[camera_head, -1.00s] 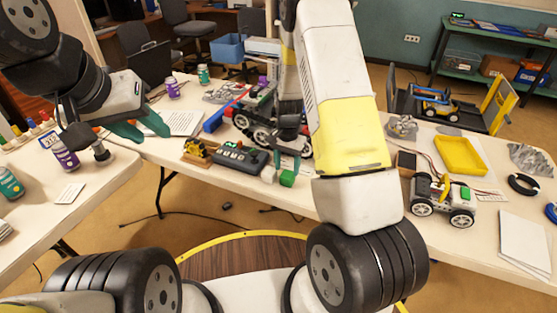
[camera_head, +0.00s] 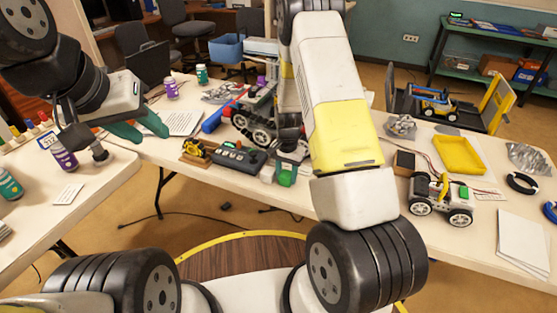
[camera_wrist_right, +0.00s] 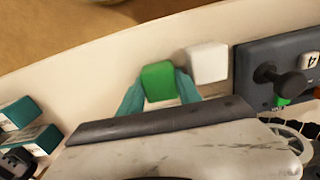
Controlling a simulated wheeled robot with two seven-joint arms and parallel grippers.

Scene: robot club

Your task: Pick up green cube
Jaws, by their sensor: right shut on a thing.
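The green cube (camera_wrist_right: 159,82) is between the two teal fingers of my right gripper (camera_wrist_right: 159,92) in the right wrist view. The fingers touch its sides and are shut on it. In the head view the green cube (camera_head: 286,179) shows at the right gripper (camera_head: 287,168), near the front edge of the table; I cannot tell whether it is clear of the tabletop. My left gripper (camera_head: 140,127) hangs at the left with its teal fingers; the gap between them is hard to make out.
A white cube (camera_wrist_right: 207,62) sits close beside the green cube. A dark control box (camera_head: 240,158) with knobs lies just left of it. A wheeled robot car (camera_head: 262,118) stands behind. A yellow tray (camera_head: 459,155) and a small white car (camera_head: 441,200) are at the right.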

